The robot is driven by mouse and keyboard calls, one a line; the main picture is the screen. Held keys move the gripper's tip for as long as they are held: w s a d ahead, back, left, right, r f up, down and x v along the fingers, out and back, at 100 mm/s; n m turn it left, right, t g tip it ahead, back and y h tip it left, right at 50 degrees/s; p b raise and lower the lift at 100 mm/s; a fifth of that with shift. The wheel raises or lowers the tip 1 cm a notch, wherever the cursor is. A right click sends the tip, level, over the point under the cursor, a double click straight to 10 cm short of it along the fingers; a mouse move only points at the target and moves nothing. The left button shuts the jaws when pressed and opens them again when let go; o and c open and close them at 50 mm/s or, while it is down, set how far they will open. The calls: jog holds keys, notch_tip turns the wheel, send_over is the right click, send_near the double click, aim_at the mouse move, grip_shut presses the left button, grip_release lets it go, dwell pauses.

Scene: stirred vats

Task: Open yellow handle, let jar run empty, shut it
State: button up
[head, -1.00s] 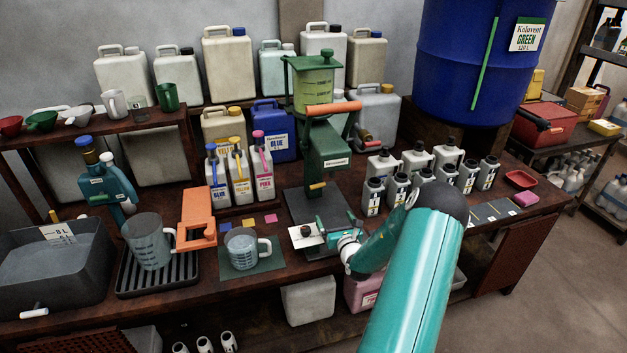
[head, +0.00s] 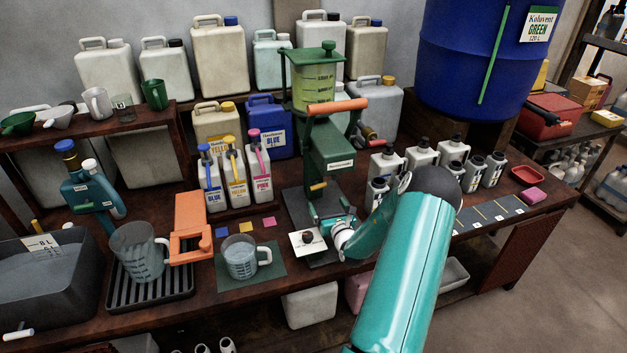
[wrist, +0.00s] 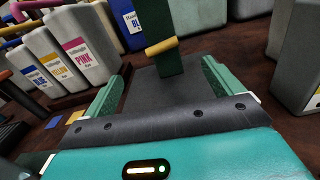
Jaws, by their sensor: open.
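The yellow handle (head: 318,187) juts from the lower front of the green dispenser (head: 331,150). In the wrist view, the yellow handle (wrist: 161,47) lies crosswise ahead, between the lines of my fingers. The clear jar (head: 314,88) on top, under a green lid, holds yellow-green liquid. My gripper (head: 332,213) is open and empty, low in front of the dispenser, just short of the handle. In the wrist view my gripper (wrist: 163,85) has its green fingers wide apart over the dark base plate (head: 295,208). Nothing is seen running from the dispenser.
A measuring jug (head: 241,256) stands on a green mat left of the dispenser; another jug (head: 137,251) stands on a black ribbed tray. A white card (head: 307,243) with a dark knob is close to my wrist. Labelled bottles (head: 234,178) stand left, grey bottles right.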

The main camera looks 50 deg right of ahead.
aim_at(316, 180)
jog(key=shift+s+d+r, duration=0.15)
jog(key=shift+s+r, duration=0.05)
jog(key=shift+s, duration=0.15)
jog(key=shift+w+d+f, duration=0.2)
jog(key=shift+w+f, duration=0.05)
jog(key=shift+w, duration=0.5)
jog(key=shift+w+d+r, duration=0.1)
jog(key=shift+d+r, duration=0.05)
jog(key=shift+d, duration=0.05)
jog(key=x, duration=1.2)
jog(key=shift+w+d, duration=0.1)
jog(key=shift+w, duration=0.05)
